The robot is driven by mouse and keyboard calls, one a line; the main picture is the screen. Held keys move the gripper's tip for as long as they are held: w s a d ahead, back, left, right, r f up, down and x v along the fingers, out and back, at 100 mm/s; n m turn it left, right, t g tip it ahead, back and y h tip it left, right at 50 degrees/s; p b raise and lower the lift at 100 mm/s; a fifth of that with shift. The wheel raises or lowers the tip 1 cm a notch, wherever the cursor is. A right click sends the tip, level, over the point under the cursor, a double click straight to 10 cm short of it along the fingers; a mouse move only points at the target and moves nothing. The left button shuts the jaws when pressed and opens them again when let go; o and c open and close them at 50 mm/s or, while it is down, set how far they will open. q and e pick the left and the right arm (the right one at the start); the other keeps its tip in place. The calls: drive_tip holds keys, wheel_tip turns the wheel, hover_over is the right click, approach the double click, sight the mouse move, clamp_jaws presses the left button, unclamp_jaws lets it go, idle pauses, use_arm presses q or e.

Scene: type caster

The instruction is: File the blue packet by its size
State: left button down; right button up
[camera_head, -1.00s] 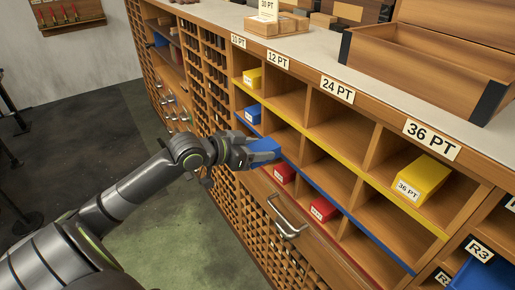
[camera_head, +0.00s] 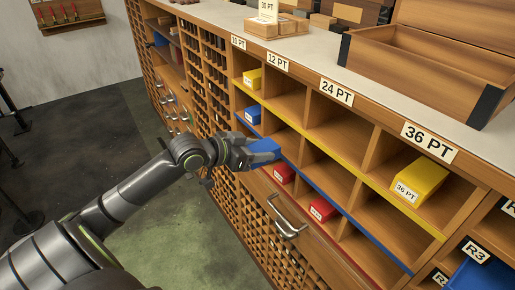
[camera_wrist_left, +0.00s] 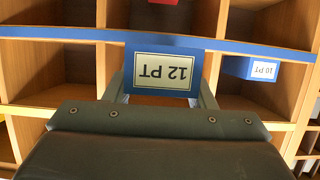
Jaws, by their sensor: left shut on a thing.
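My left gripper (camera_head: 248,154) is shut on the blue packet (camera_head: 266,148). In the left wrist view the packet (camera_wrist_left: 163,51) sits between the two fingers, its white label reading 12 PT upside down. The packet is at the front of the sorting rack (camera_head: 345,112), by the blue-edged middle row under the 12 PT sign (camera_head: 278,61). It hides part of the blue strip (camera_head: 325,190); I cannot tell whether its tip is inside the compartment. The right gripper is not in view.
Another blue packet (camera_head: 253,113) stands in the 10 PT column; its label shows in the wrist view (camera_wrist_left: 263,71). Yellow packets (camera_head: 252,78) (camera_head: 420,180) sit in the top row, red ones (camera_head: 283,173) (camera_head: 321,209) below. A drawer handle (camera_head: 286,218) juts out beneath.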

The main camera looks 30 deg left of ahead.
sight(273, 142)
use_arm(q)
drive_tip(key=shift+w+d+b, duration=0.25)
drive_tip(key=shift+w+d, duration=0.05)
drive_tip(key=shift+w, duration=0.4)
drive_tip(key=shift+w+d+b, duration=0.25)
drive_tip(key=shift+w, duration=0.4)
drive_tip(key=shift+w+d, duration=0.2)
drive_tip(key=shift+w, duration=0.3)
drive_tip(key=shift+w+d, duration=0.2)
drive_tip(key=shift+w, duration=0.3)
drive_tip(key=shift+w+d+r+b, duration=0.15)
drive_tip(key=shift+w+d, duration=0.25)
drive_tip(key=shift+w, duration=0.55)
drive_tip(key=shift+w+d+f+b, duration=0.1)
drive_tip(key=shift+w+d+b, duration=0.25)
drive_tip(key=shift+w, duration=0.55)
drive_tip(key=shift+w+d+r+b, duration=0.15)
drive_tip(key=shift+w+d, duration=0.3)
drive_tip(key=shift+w, duration=0.5)
